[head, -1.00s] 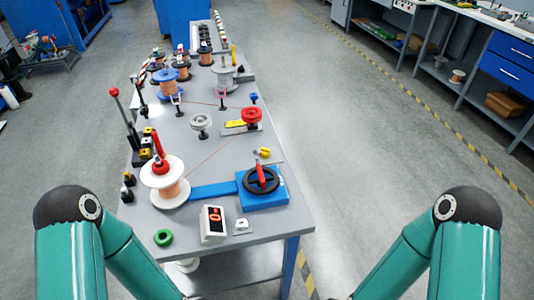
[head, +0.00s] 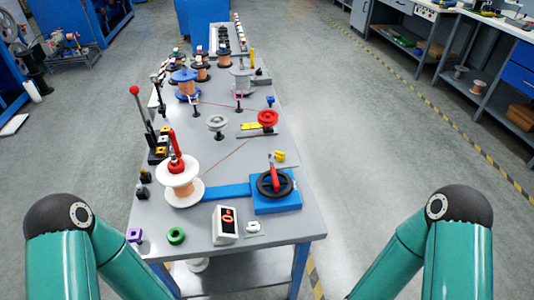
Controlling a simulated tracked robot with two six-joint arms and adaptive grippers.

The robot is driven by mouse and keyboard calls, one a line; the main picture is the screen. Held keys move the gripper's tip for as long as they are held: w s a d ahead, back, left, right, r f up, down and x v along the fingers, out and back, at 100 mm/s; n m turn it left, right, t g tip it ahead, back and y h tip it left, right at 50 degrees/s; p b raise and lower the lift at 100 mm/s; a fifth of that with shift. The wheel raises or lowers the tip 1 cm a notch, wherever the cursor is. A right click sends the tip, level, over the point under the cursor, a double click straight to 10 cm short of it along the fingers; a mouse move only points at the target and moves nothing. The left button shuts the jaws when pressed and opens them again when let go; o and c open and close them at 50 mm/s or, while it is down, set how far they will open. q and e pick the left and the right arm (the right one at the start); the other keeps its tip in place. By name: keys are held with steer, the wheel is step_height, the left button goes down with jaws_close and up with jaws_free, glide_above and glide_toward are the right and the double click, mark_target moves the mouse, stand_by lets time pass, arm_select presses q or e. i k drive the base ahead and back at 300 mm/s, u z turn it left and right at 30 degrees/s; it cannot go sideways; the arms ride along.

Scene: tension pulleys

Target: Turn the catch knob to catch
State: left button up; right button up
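No part is clearly readable as the catch knob at this size. Candidates are a small blue knob (head: 270,101) on the table's right side, and a small white piece with a dark mark (head: 253,228) near the front edge. A black handwheel (head: 262,186) with a red handle (head: 273,172) sits on a blue base (head: 288,206) at the front right. Both of my grippers are out of view. Only my teal arm links show at the lower left and lower right, apart from these parts.
The grey table (head: 200,228) carries a white spool (head: 192,191), a grey pulley (head: 217,122), a red pulley (head: 267,118), a red-knobbed lever (head: 134,90), a display box (head: 226,224), a green ring (head: 176,235) and a purple piece (head: 134,235). The floor right of the table is open.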

mark_target(280, 156)
steer(key=z, duration=0.05)
steer(key=i, duration=0.2)
steer(key=u, duration=2.25)
steer(key=i, duration=0.2)
steer(key=u, duration=1.85)
steer(key=k, duration=1)
steer(key=z, duration=0.5)
steer(key=k, duration=1.45)
steer(key=z, duration=0.75)
